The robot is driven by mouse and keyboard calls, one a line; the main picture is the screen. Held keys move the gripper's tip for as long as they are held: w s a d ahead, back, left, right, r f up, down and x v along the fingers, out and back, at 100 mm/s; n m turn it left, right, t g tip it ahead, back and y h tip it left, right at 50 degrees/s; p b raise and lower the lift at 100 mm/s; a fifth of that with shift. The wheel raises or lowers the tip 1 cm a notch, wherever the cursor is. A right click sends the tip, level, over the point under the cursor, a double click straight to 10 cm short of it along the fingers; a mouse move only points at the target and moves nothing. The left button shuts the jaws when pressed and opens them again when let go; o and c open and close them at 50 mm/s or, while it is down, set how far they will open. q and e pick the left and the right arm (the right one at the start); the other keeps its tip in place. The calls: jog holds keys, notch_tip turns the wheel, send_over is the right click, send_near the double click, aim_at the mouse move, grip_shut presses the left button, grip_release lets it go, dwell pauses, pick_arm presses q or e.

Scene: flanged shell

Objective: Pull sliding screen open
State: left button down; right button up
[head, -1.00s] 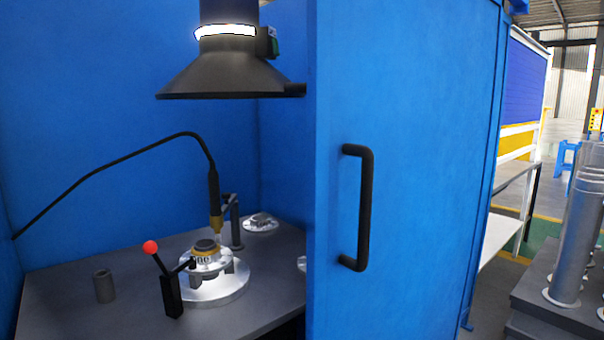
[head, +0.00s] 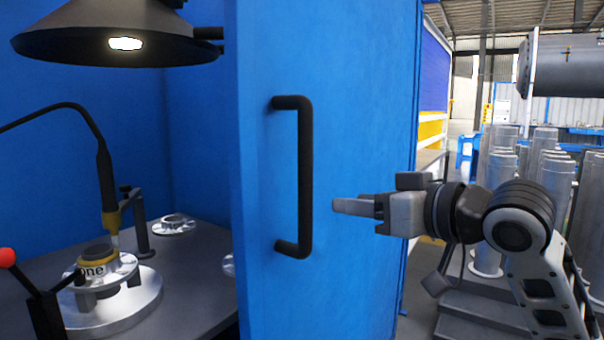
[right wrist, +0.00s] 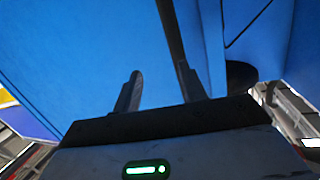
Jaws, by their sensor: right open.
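The sliding screen (head: 355,150) is a tall blue panel that covers the right part of the blue booth. A black vertical bar handle (head: 304,178) is fixed near its left edge. My right gripper (head: 345,206) is just right of the handle in the head view, pointing left at it, apart from it and empty. In the right wrist view its two open fingers (right wrist: 155,90) point toward the blue panel (right wrist: 80,60), and a dark bar, seemingly the handle (right wrist: 170,30), shows beyond them. My left gripper is not in view.
Left of the screen the booth is open, with a dark lamp hood (head: 110,38) above a grey worktable (head: 190,270). A round metal fixture (head: 115,305) with a flanged part and a red-knobbed lever stand there. Several metal cylinders (head: 505,200) stand at the right.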

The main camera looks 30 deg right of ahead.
jog(key=n+t, duration=0.1)
jog(key=t, duration=0.1)
send_near(312, 141)
jog(key=shift+y, duration=0.3)
jog(key=w+p, duration=0.3)
jog(key=w+a+p, duration=0.1)
jog(key=w+p, duration=0.3)
jog(key=w+a+p, duration=0.1)
jog(key=w+p, duration=0.3)
jog(key=shift+w+r, duration=0.1)
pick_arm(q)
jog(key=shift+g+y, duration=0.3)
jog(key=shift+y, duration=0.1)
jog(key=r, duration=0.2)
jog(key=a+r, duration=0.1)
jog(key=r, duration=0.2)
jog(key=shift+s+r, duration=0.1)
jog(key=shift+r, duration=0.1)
pick_arm(e)
grip_shut()
jog(key=shift+d, duration=0.1)
